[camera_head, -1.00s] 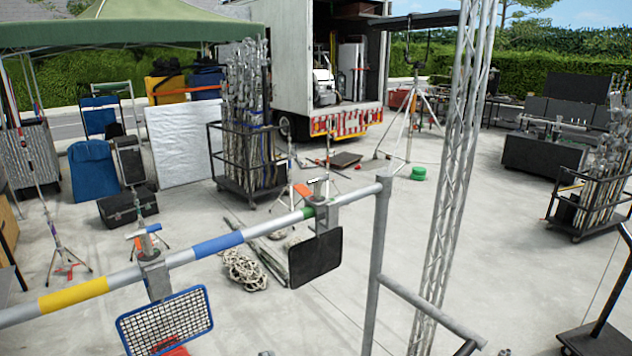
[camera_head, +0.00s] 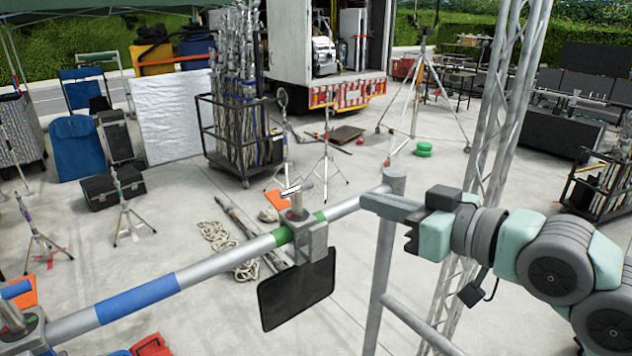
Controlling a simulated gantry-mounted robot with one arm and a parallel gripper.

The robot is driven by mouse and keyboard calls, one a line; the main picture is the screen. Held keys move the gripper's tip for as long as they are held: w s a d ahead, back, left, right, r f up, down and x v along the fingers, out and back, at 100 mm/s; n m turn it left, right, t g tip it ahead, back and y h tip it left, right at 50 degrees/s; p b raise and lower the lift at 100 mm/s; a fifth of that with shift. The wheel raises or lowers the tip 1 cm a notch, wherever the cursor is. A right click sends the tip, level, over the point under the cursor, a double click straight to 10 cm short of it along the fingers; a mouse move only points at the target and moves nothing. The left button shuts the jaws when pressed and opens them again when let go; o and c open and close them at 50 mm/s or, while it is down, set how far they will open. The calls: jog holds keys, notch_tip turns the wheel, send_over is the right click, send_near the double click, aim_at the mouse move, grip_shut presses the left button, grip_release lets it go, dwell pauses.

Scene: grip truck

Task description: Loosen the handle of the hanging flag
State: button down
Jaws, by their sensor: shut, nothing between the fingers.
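A black rectangular flag (camera_head: 296,290) hangs from a grey clamp (camera_head: 312,243) on the horizontal pipe, beside a green band. Its handle (camera_head: 291,190) is a short pale crossbar on an upright stem above the clamp. The handle lies slightly tilted in the picture. My gripper (camera_head: 368,202) comes in from the right and points left. Its fingers are shut and empty. It is right of the handle and apart from it, and it overlaps the top of the pipe's end post in the picture.
The horizontal pipe (camera_head: 137,300) runs from lower left to a vertical post (camera_head: 380,270). A lattice truss (camera_head: 510,100) rises behind my arm. Free space lies between the gripper and the handle.

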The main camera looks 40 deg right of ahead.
jog(key=p, duration=0.6)
send_near(306, 188)
jog(key=w, duration=0.5)
jog(key=shift+w+f, duration=0.15)
jog(key=shift+w, duration=0.15)
jog(key=shift+w+d+f, duration=0.1)
jog(key=shift+w+f, duration=0.1)
jog(key=shift+w, duration=0.35)
jog(key=shift+w+f+n+y+b, duration=0.15)
jog(key=shift+n+y+b, duration=0.15)
jog(key=shift+b, duration=0.45)
